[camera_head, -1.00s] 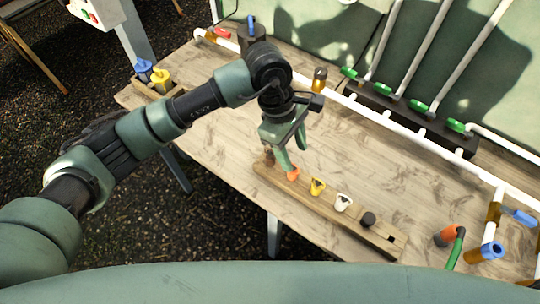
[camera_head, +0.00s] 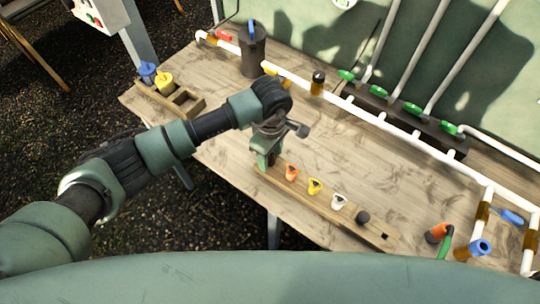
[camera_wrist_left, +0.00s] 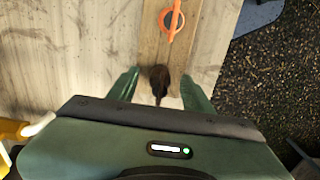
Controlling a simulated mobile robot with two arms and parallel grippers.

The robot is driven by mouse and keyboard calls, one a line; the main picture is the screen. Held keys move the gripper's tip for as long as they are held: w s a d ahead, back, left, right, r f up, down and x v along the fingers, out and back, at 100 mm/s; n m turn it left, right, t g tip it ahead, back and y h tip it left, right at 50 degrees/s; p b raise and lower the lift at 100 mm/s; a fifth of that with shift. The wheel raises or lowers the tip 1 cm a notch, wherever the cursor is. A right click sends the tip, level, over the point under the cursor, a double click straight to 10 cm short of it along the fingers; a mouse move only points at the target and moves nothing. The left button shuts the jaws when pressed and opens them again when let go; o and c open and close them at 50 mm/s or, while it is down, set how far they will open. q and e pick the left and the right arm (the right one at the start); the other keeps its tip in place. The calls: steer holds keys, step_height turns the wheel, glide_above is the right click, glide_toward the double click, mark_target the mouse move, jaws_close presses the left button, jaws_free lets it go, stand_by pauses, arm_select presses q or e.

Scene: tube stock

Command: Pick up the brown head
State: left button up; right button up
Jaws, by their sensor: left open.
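The brown head (camera_wrist_left: 160,78) stands at one end of the wooden strip (camera_head: 326,205), seen in the left wrist view. My left gripper (camera_wrist_left: 158,85) is open, with one green finger on each side of the brown head and a visible gap on both sides. In the head view my left gripper (camera_head: 267,157) is low over the left end of the strip and mostly hides the brown head. My right gripper is in neither view.
A wooden box (camera_head: 187,99) with blue and yellow pieces is at the left. White pipes (camera_head: 370,118) run along the back.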

arm_select(q)
jaws_close()
steer(key=shift+r, duration=0.1)
step_height(320, 180, up, 20)
steer(key=b, duration=0.6)
steer(key=shift+r+p, duration=1.2)
steer(key=shift+r, duration=1.25)
